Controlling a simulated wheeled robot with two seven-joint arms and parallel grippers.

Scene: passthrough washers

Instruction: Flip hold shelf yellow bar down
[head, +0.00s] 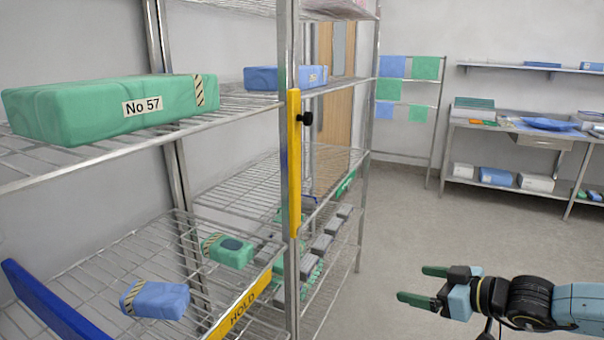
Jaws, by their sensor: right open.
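The yellow bar (295,190) stands upright along the shelf's front metal post. A black knob (306,118) sticks out to the right near its top. A yellow HOLD label (240,306) runs along the front edge of the lower shelf, left of the post. My right gripper (418,284) is at the lower right, open and empty, over the floor. It is apart from the bar, to its right and lower in the picture. My left gripper is not in view.
A green wrapped pack marked No 57 (110,108) lies on the upper wire shelf. A blue pack (155,299) and a green pack (228,250) lie on the lower shelf. A steel bench (509,133) stands at the back right. The floor between is clear.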

